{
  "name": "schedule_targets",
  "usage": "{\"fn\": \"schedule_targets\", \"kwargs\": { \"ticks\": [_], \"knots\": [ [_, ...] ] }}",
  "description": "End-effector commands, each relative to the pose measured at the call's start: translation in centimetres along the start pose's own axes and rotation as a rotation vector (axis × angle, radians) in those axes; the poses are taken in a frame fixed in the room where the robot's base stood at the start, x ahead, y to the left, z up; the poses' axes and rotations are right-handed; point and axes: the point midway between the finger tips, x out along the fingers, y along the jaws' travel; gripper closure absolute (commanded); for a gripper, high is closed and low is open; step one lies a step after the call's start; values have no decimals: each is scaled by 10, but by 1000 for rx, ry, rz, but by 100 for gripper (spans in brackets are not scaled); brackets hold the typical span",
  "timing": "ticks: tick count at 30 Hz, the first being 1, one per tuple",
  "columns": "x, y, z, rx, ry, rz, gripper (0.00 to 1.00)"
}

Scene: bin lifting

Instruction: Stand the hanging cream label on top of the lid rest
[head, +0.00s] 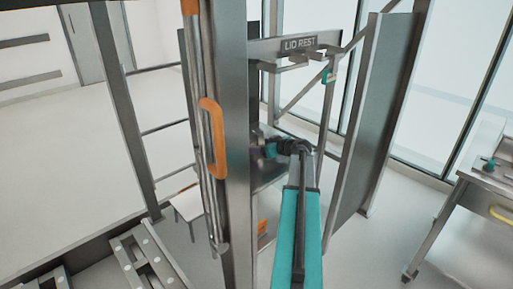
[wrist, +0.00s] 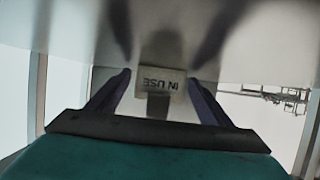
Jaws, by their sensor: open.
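The cream label (wrist: 160,79), marked IN USE, appears upside down in the wrist view. It lies between the two fingers of my gripper (wrist: 157,84), with gaps on both sides. A dark tab or strip shows just below it. My gripper is open and holds nothing. In the head view my arm reaches to the steel frame behind the post, and I cannot make out the label or fingertips there. The lid rest (head: 299,43) is a grey bar with a LID REST sign, high on the frame above my arm; its top looks bare.
A steel post with an orange handle (head: 213,137) stands close left of my arm. A tall grey panel (head: 372,120) stands to the right. A small teal item (head: 328,76) hangs at the frame's right side. A steel bench (head: 485,195) is at far right.

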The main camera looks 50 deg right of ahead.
Motion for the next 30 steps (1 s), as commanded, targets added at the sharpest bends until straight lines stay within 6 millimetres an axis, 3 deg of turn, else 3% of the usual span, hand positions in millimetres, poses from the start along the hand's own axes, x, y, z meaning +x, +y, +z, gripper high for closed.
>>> {"fn": "schedule_targets", "kwargs": {
  "ticks": [21, 30],
  "knots": [
    [-103, 0, 0, 0, 1, 3, 27],
    [-121, 0, 0, 1, 0, 1, 27]
  ]
}}
